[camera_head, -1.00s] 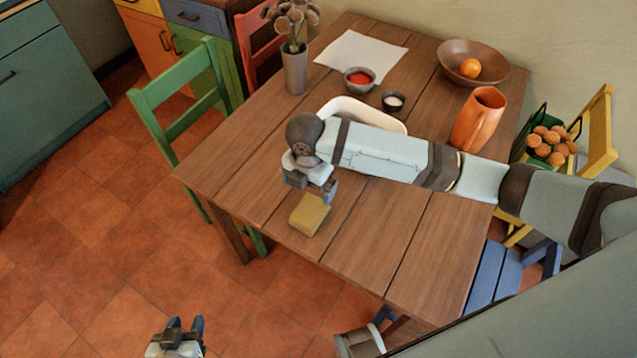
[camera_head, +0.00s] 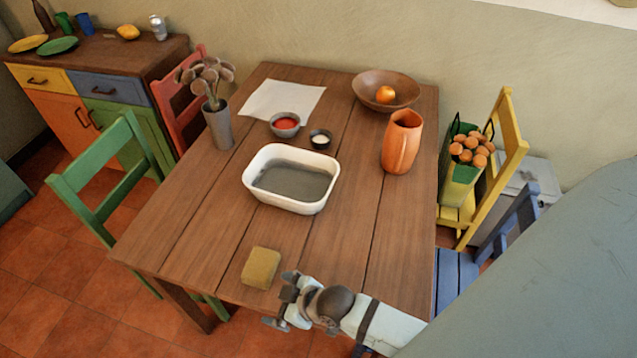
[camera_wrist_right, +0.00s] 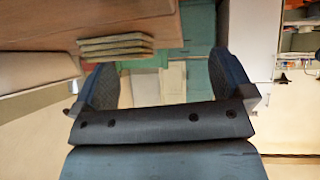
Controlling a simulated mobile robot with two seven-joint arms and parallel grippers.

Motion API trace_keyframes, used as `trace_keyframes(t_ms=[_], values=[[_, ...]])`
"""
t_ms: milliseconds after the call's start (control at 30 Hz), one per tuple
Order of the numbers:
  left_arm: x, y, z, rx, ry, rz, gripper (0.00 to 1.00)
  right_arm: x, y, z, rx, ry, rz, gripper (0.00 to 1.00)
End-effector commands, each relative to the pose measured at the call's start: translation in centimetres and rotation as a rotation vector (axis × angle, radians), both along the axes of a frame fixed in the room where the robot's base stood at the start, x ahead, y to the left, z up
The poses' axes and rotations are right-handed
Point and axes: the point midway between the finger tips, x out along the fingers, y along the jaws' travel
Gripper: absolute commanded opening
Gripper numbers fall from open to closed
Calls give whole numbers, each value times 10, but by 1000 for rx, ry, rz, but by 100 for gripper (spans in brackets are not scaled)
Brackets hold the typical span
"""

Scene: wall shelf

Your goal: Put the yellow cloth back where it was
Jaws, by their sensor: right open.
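The yellow cloth (camera_head: 261,268) is a small folded block lying on the wooden table (camera_head: 210,215), close to its front edge. In the right wrist view it shows as a flat layered stack (camera_wrist_right: 115,45) at the upper left, outside the jaws. My right gripper (camera_head: 280,303) is at the table's front edge, just right of and nearer than the cloth, and apart from it. In the wrist view its jaws (camera_wrist_right: 160,82) are open with nothing between them. My left gripper is out of view.
A white tub (camera_head: 252,185) with grey contents stands mid-table behind the cloth. Two small bowls, an orange jug (camera_head: 402,142), a wooden bowl (camera_head: 370,88) and a vase (camera_head: 218,127) stand farther back. Chairs surround the table. The tabletop beside the cloth is bare.

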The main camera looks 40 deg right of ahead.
Motion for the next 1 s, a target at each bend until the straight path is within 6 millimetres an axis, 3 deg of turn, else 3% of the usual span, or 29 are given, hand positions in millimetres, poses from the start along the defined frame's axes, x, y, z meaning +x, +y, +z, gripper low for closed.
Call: trace_keyframes(t_ms=[100, 267, 667, 833, 1000], values=[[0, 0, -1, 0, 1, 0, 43, -29, -27, -9, 71, -11, -159, 99], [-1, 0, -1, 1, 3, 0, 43, -53, -52, -12, 123, -35, -281, 99], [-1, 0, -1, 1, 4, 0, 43, -59, -59, -11, 137, -44, -312, 99], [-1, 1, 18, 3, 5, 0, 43, -59, -59, 8, 137, -44, -313, 99], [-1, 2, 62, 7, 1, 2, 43, -59, -61, 52, 133, -47, -315, 99]])
